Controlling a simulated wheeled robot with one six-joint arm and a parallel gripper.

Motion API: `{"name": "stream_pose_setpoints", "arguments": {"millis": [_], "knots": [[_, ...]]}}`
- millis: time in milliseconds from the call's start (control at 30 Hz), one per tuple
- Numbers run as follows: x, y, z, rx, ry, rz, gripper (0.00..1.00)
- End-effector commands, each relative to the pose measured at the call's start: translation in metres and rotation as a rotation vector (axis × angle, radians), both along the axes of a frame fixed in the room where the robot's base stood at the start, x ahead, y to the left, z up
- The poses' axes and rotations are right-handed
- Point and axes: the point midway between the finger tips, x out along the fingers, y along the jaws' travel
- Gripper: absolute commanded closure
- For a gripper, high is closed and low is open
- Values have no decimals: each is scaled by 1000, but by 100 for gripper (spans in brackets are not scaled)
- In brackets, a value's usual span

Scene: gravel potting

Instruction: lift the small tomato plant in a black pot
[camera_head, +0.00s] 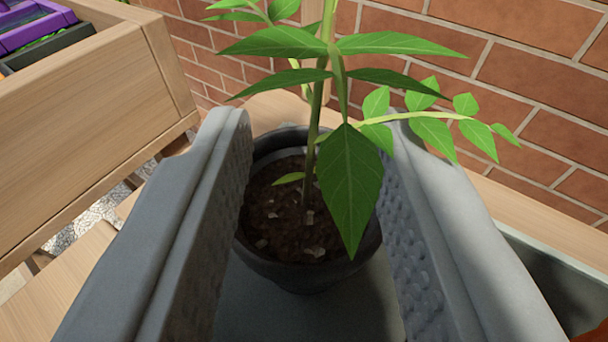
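The small tomato plant (347,185) has green leaves and an upright stem, and it grows from dark soil in a black pot (305,273). The pot stands in the middle of the view on a dark flat surface (300,318). My gripper (312,140) has one grey finger on each side of the pot. The fingers are wide apart, and their textured inner pads face the pot. The left finger overlaps the pot's left edge in the picture; I cannot tell whether either finger touches it. One leafy branch reaches right, past the right fingertip.
A wooden crate or box (85,130) stands at the left, with purple and dark trays (38,32) in its top. A brick wall (530,110) rises behind and to the right. A grey container (545,262) is at the lower right. Gravel (95,212) shows at the lower left.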

Motion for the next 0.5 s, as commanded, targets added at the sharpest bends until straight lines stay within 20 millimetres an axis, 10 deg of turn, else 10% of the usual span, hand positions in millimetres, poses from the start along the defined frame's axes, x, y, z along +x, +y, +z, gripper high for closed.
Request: {"name": "stream_pose_setpoints", "arguments": {"millis": [500], "knots": [[37,1,-7,0,0,0,68]]}}
